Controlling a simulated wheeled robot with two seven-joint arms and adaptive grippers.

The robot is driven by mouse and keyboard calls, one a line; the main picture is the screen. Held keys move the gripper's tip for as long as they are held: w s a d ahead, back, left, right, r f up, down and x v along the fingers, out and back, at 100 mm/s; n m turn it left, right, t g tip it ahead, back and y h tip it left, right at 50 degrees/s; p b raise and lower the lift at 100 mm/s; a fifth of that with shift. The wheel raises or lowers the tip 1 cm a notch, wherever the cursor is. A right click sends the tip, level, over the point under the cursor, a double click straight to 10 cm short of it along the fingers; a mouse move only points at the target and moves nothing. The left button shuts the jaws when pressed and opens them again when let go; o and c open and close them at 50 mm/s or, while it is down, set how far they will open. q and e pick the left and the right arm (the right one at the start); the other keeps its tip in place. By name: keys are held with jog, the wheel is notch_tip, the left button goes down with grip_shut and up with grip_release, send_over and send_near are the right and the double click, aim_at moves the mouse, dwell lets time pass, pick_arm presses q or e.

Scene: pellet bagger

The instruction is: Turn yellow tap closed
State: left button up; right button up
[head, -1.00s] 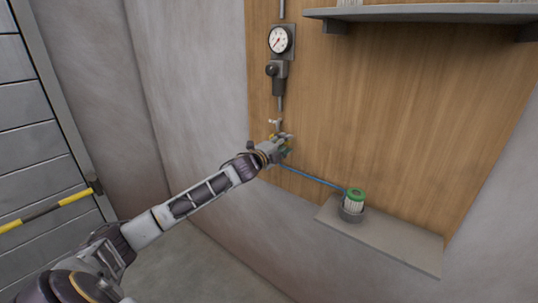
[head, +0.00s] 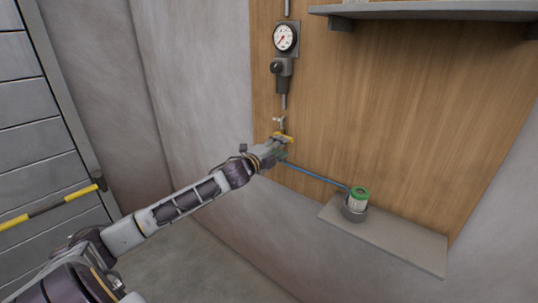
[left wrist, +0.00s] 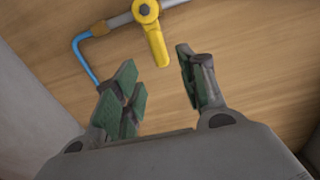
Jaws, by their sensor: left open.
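The yellow tap (head: 286,138) sits on the vertical pipe, low on the wooden panel. In the left wrist view its yellow handle (left wrist: 156,42) points out across the grey pipe, toward my fingers. My left gripper (head: 279,154) is just below and in front of the tap in the head view. In the left wrist view my left gripper (left wrist: 160,88) is open and empty, with green-padded fingers. The handle's end lies ahead of the gap between them and seems apart from both. My right gripper is not in view.
A pressure gauge (head: 286,37) and a dark regulator (head: 281,72) are above the tap. A blue hose (head: 318,175) runs right to a green-topped canister (head: 357,198) on a low ledge (head: 405,243). A shelf (head: 425,11) juts out at the upper right.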

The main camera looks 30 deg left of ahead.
pick_arm(q)
jog(key=shift+s+a, duration=0.15)
jog(key=shift+s, duration=1.35)
jog(key=shift+s+a, duration=0.1)
jog(key=shift+s, duration=1.35)
jog(key=shift+n, duration=0.3)
